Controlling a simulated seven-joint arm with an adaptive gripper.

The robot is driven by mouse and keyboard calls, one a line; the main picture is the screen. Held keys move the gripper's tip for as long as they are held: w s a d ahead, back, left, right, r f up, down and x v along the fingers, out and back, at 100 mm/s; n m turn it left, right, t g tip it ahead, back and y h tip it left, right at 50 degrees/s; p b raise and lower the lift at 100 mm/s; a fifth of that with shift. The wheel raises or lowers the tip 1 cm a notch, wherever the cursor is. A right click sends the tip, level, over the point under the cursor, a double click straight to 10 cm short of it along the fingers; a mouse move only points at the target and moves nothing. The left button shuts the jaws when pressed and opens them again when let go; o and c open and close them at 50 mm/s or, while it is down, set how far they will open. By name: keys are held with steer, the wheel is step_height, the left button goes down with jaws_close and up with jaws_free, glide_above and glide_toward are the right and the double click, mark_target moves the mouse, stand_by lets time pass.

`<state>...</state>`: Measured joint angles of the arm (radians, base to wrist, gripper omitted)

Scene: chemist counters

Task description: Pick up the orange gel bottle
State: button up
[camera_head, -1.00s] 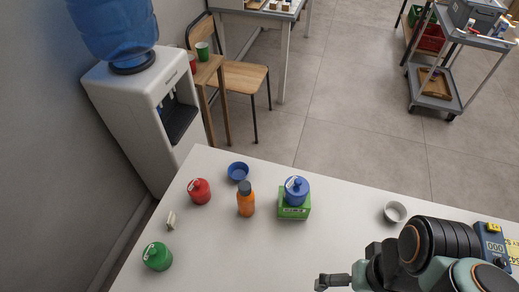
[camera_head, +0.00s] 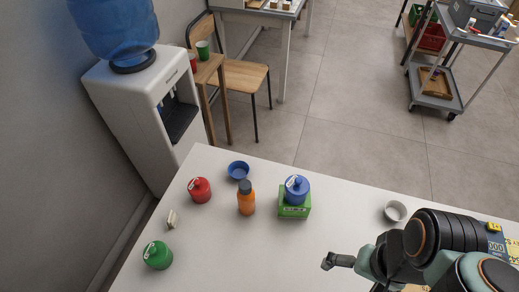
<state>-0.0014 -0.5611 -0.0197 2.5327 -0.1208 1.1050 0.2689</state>
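The orange gel bottle (camera_head: 246,203) stands upright on the white table, with a dark grey cap. It is left of a green box with a blue container on it, and in front of a blue bowl. My gripper (camera_head: 327,262) is at the lower right, apart from the bottle and to its right. Only one finger-like tip shows clearly, so its opening cannot be made out.
On the table (camera_head: 290,245) are a red container (camera_head: 200,190), a green container (camera_head: 157,255), a small pale object (camera_head: 172,219), a blue bowl (camera_head: 238,170), a green box (camera_head: 294,210) under a blue container (camera_head: 297,188), and a grey bowl (camera_head: 395,211). The table's middle is clear.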

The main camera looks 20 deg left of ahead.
steer(key=w+a+r+m+t, duration=0.1)
steer(key=w+a+r+m, duration=0.15)
steer(key=w, duration=0.65)
steer(key=w+a+r+m+t, duration=0.15)
steer(key=w+a+m, duration=0.25)
steer(key=w, duration=0.4)
steer(key=n+g, duration=0.2)
glide_above(245, 193)
steer(key=w+d, duration=0.2)
steer(key=w, duration=0.2)
step_height(245, 193, down, 12)
steer(key=shift+n+g+h, duration=0.25)
steer(key=shift+g+h, duration=0.15)
steer(key=shift+g, duration=0.15)
steer(key=f, duration=0.1)
steer(key=s+a+f, duration=0.2)
steer(key=shift+s+a+f, duration=0.2)
steer(key=shift+s+f, duration=0.05)
steer(key=shift+f, duration=0.1)
steer(key=shift+s+a+f, duration=0.15)
steer(key=shift+f, duration=0.2)
step_height(245, 193, down, 6)
steer(key=shift+r, duration=0.1)
steer(key=c, duration=1.3)
